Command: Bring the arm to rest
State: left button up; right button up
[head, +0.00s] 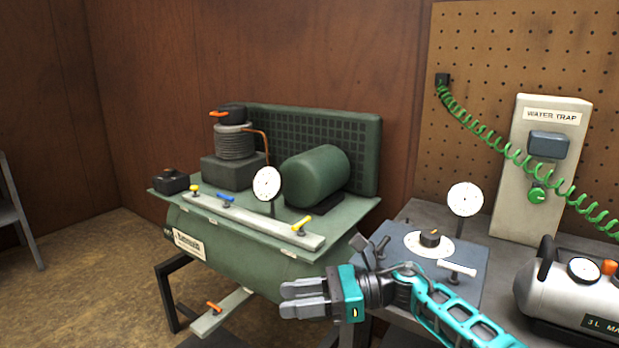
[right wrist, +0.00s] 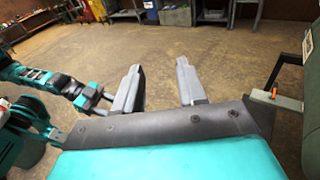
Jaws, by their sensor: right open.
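My right gripper (head: 284,301) is in the lower middle of the head view, in front of the green machine, pointing left. Its two grey fingers are apart with nothing between them. In the right wrist view its fingers (right wrist: 160,85) also stand apart, with bare floor beyond. My right arm (head: 455,315) comes in from the lower right of the head view, in front of the grey control box. My left gripper does not show in the head view. Teal arm parts of mine show at the left of the right wrist view.
The green compressor machine (head: 250,262) stands left of centre on dark legs, a low orange-handled lever (head: 222,312) beneath. Right are a grey box with a dial (head: 430,238), a water trap panel (head: 548,175) with a green hose, and a silver tank (head: 560,290). Floor is open at left.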

pick_arm(q)
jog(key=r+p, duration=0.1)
jog(key=p, duration=0.1)
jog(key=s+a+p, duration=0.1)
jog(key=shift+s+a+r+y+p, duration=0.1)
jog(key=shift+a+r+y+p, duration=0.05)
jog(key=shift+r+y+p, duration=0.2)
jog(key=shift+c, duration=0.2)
pick_arm(e)
jog(key=s+d+f+n+t+h, duration=1.2)
jog(key=s+d+f+n+h, duration=0.2)
jog(key=s+d+f+n, duration=0.5)
jog(key=s+d+n, duration=0.1)
jog(key=s, duration=0.2)
jog(key=shift+s+f+h, duration=0.15)
jog(key=shift+f+h, duration=0.15)
jog(key=shift+h, duration=0.1)
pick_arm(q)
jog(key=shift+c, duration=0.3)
